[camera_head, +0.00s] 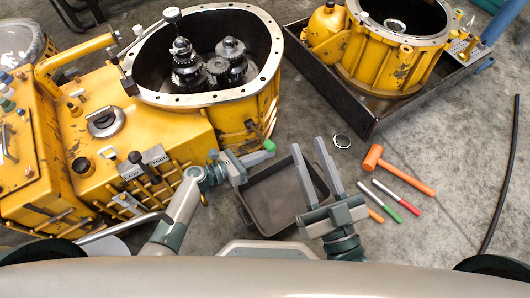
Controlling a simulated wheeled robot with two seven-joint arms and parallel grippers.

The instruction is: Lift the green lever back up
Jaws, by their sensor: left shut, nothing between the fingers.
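The green lever (269,145) shows as a short green knob low on the right side of the yellow transmission housing (160,125). Its shaft is largely hidden behind my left gripper. My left gripper (255,157) is shut and empty, with its fingertips right by the green knob, just below and left of it. I cannot tell whether they touch. My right gripper (316,158) is open and empty, its two long grey fingers pointing away from me over the right edge of the tray.
A dark shallow tray (268,205) lies on the floor below the lever. Another yellow housing (385,55) stands in a black bin (335,88).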

